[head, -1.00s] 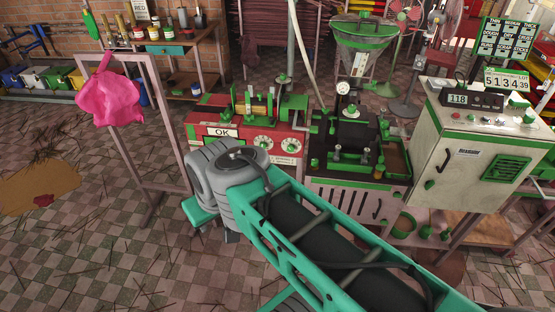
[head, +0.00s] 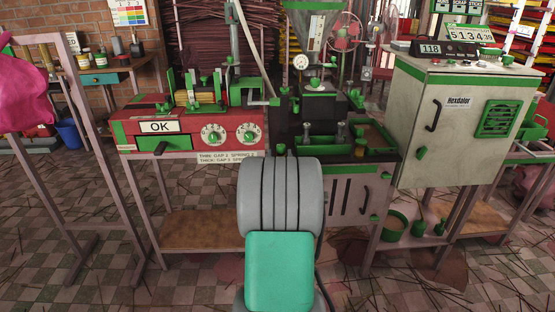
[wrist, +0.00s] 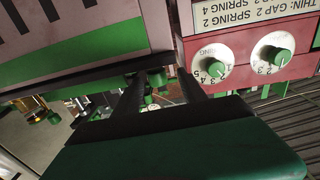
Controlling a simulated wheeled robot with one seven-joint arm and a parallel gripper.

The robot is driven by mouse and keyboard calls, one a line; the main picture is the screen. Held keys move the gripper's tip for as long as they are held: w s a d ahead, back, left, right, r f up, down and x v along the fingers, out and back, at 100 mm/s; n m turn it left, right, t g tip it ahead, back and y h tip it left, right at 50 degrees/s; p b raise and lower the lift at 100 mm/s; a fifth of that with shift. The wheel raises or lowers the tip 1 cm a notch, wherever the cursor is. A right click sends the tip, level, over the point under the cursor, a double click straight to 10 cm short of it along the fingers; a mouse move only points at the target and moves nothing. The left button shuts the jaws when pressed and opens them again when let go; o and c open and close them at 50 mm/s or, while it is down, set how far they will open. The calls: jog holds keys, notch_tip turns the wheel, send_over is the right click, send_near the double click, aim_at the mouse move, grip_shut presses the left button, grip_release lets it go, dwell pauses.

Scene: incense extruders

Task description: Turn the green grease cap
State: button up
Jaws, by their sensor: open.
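My gripper (wrist: 165,80) shows in the wrist view as two dark fingers, apart, with a gap between them. A small green cap-like part (wrist: 158,79) shows in or beyond that gap; I cannot tell its depth or whether it is the grease cap. No contact is clear. In the head view my arm hides the gripper, in front of the dark extruder machine (head: 292,118). That machine has a small green cap (head: 315,82) on top; I cannot tell if this is the grease cap.
The red machine (head: 130,131) with two green-knobbed dials (head: 213,134) stands at left; a dial (wrist: 216,70) shows upside down in the wrist view. The pale cabinet (head: 465,145) stands at right. A pink cloth (head: 25,95) hangs on a frame at far left.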

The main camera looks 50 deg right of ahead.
aim_at(280, 145)
jog(key=x, duration=0.3)
jog(key=b+x, duration=0.1)
jog(key=x, duration=0.3)
jog(key=shift+s+d+r, duration=0.1)
jog(key=shift+s+d, duration=0.1)
jog(key=shift+d, duration=0.1)
grip_shut()
jog(key=shift+a, duration=0.2)
jog(key=shift+d+r, duration=0.1)
